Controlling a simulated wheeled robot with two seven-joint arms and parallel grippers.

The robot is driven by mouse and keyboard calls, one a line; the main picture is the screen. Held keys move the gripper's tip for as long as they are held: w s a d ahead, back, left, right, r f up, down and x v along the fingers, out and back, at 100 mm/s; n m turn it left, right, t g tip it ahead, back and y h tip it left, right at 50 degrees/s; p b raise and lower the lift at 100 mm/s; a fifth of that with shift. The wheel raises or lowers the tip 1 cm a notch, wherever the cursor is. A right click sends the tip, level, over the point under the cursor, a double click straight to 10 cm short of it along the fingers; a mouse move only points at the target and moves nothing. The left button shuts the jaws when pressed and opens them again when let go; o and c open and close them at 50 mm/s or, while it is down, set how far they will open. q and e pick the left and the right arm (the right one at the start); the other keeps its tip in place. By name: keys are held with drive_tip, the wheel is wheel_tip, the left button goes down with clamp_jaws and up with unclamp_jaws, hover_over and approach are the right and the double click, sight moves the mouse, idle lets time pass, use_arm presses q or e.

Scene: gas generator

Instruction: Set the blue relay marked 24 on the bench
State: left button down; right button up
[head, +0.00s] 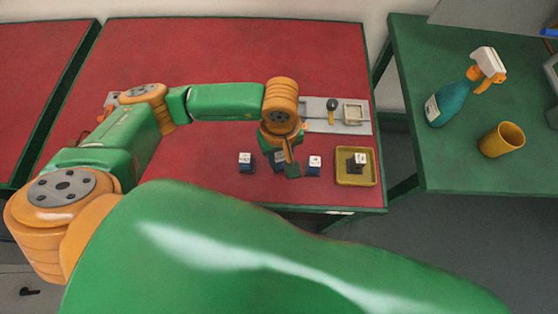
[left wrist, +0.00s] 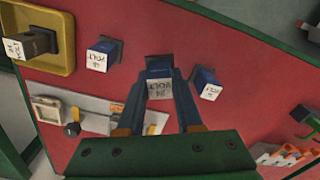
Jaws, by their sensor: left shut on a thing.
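A blue relay with a white top marked 24 VOLT (left wrist: 160,88) is between the fingers of my left gripper (left wrist: 157,100), which is shut on it. In the head view the left gripper (head: 290,160) partly hides this relay (head: 279,157) at the bench's front. I cannot tell whether the relay touches the red bench (head: 220,60). A blue relay (head: 314,164) stands to its right, and another (head: 245,161) to its left. Their markings are hard to read. A black relay (head: 357,161), marked 24 in the left wrist view (left wrist: 30,42), sits in the yellow tray (head: 374,178). My right gripper is out of view.
A green table (head: 450,170) at right holds a spray bottle (head: 455,100) and a yellow cup (head: 502,140).

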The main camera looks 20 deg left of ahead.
sight(280, 161)
use_arm(q)
drive_tip(key=shift+w+f, duration=0.25)
drive_tip(key=shift+f, duration=0.25)
drive_tip(key=f+b, duration=0.3)
drive_tip(key=shift+w+a+f, duration=0.15)
drive_tip(key=shift+w+f, duration=0.1)
drive_tip(key=shift+f, duration=0.1)
drive_tip(key=shift+r, duration=0.2)
drive_tip(key=shift+f, duration=0.1)
drive_tip(key=c, duration=0.6)
unclamp_jaws()
